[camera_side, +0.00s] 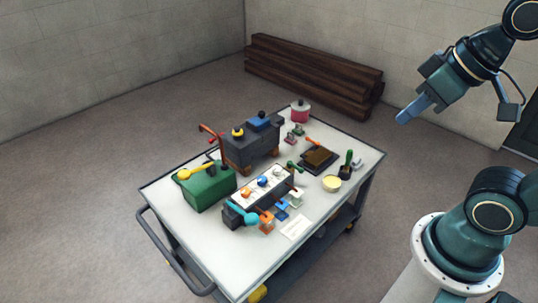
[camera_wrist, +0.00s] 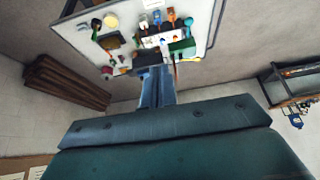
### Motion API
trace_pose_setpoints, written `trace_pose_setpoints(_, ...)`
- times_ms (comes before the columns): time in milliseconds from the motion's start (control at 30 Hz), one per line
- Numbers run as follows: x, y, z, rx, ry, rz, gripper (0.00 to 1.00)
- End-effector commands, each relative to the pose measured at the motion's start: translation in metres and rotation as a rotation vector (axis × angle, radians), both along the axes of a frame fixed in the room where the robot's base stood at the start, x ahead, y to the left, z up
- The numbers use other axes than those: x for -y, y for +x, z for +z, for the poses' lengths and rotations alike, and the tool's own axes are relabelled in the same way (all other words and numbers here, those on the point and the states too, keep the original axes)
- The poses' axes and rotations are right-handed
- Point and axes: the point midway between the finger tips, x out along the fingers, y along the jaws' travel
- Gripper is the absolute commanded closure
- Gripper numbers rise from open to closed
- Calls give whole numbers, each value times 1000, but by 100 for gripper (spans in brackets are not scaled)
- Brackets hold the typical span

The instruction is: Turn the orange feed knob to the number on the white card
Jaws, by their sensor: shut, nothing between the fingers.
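The orange feed knob (camera_side: 247,195) sits on the white top of a dark control box (camera_side: 241,214), at the near-left end of a row with a blue knob (camera_side: 262,182) and a pale knob (camera_side: 277,171). The white card (camera_side: 296,227) lies flat on the cart top in front of the box; its number is too small to read. The knob's setting is also too small to read. My gripper (camera_side: 403,118) is shut and empty, high in the air to the right of the cart and well apart from the knob. Its closed fingers (camera_wrist: 154,72) show in the wrist view.
The cart top (camera_side: 185,235) also carries a green bin (camera_side: 208,190), a dark toy tram engine (camera_side: 250,145), a brown tray (camera_side: 318,159), a yellow dish (camera_side: 331,183) and a red pot (camera_side: 300,111). Timber beams (camera_side: 310,75) lie by the wall. Air between my gripper and the cart is clear.

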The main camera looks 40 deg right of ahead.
Motion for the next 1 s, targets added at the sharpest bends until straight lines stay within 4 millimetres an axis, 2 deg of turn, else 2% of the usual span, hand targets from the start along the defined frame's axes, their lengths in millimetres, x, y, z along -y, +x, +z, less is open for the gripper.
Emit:
trace_pose_setpoints(67, 0, 0, 0, 0, 0, 0, 100)
trace_pose_setpoints(100, 0, 0, 0, 0, 0, 0, 96)
trace_pose_setpoints(367, 0, 8, 3, -11, 1, 0, 46)
trace_pose_setpoints(567, -2, 33, 10, -41, 4, 2, 46)
trace_pose_setpoints(800, -5, 80, 16, -93, 8, 3, 46)
trace_pose_setpoints(1000, -9, 123, 12, -136, 10, 3, 46)
